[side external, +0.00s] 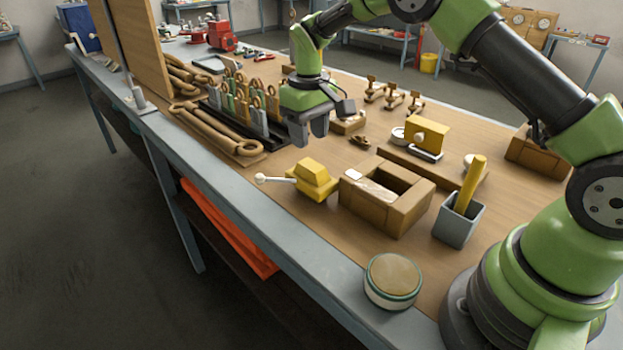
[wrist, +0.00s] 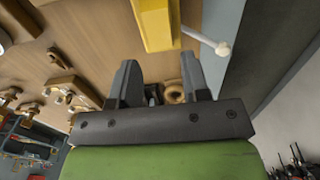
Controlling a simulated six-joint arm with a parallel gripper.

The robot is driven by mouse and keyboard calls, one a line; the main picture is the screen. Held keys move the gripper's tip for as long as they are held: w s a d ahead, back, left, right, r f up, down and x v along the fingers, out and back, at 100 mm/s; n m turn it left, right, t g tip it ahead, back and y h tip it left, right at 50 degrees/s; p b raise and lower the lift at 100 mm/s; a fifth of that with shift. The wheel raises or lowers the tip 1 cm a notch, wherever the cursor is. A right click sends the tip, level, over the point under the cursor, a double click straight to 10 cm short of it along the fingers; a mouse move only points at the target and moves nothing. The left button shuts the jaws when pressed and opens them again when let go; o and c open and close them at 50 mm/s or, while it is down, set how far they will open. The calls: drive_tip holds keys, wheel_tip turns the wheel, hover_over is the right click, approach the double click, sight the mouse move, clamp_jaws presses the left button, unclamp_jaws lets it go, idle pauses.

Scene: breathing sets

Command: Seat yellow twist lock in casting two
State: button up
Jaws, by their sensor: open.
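The yellow twist lock (side external: 316,178) sits on the bench near its front edge, with a lever ending in a white knob pointing left. In the wrist view the yellow twist lock (wrist: 156,20) is at the top, beyond the fingertips, its knob to the right. A brown casting (side external: 400,215) with a rectangular opening on top stands just right of the lock. I see no number on it, so I cannot tell whether it is casting two. My gripper (side external: 309,132) is open and empty, above the bench and behind the lock, apart from it. My fingers (wrist: 160,80) also show in the wrist view.
A rack of upright tags (side external: 243,105) stands left of my gripper. A grey cup with a yellow stick (side external: 458,222) and a round tin (side external: 392,281) are right and front. A yellow block (side external: 428,133) lies on a brown board behind the casting.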

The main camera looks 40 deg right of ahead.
sight(309, 164)
wheel_tip(309, 164, down, 8)
drive_tip(key=shift+d+r, duration=0.1)
clamp_jaws()
idle(0.4)
